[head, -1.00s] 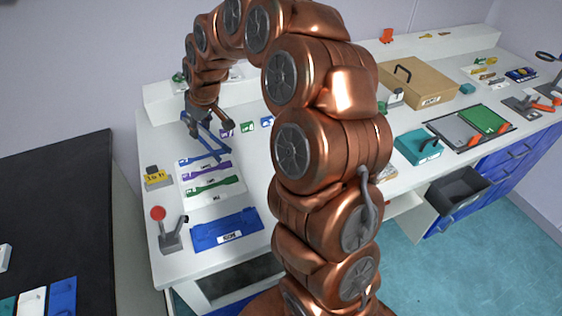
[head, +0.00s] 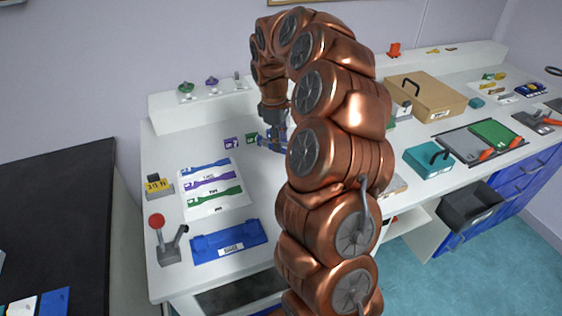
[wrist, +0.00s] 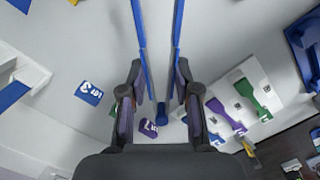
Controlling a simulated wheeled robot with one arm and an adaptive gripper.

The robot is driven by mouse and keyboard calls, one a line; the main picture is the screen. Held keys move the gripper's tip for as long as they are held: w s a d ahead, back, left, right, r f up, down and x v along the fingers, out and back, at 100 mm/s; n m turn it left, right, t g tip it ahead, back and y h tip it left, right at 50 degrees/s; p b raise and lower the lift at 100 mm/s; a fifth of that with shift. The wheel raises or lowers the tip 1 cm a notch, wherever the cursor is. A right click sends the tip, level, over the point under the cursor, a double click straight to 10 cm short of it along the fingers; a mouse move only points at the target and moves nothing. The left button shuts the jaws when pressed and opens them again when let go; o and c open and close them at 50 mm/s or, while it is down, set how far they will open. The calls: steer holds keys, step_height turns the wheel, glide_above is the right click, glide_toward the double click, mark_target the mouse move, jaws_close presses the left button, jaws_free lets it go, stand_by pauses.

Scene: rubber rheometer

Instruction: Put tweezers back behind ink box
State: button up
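My gripper (head: 271,140) is over the left part of the white bench, in front of the back shelf. In the wrist view my gripper (wrist: 158,85) has its fingers against the outer sides of the blue tweezers (wrist: 140,30). The two long prongs point away from my palm, spread a little, and the joined end sits between the fingers. In the head view a small part of the tweezers (head: 272,149) shows below the gripper; my arm hides the rest. A teal box (head: 428,160) and a cardboard box (head: 428,102) stand right of my arm; their labels are too small to read.
A white sheet (head: 214,208) with blue, purple and green strips lies at the left, behind a blue tray (head: 230,241). Purple (head: 231,143) and green (head: 251,139) tiles lie near the gripper. A red-knobbed lever (head: 158,238) stands front left. A dark drawer (head: 470,208) is open at right.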

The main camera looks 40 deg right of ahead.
mark_target(281, 168)
steer(key=shift+f+p, duration=0.75)
steer(key=shift+f, duration=2.9)
steer(key=shift+f, duration=0.1)
steer(key=o, duration=0.6)
steer(key=shift+c, duration=0.2)
step_height(281, 168, up, 12)
steer(key=w+b, duration=0.1)
steer(key=b, duration=0.2)
steer(key=shift+a, duration=0.45)
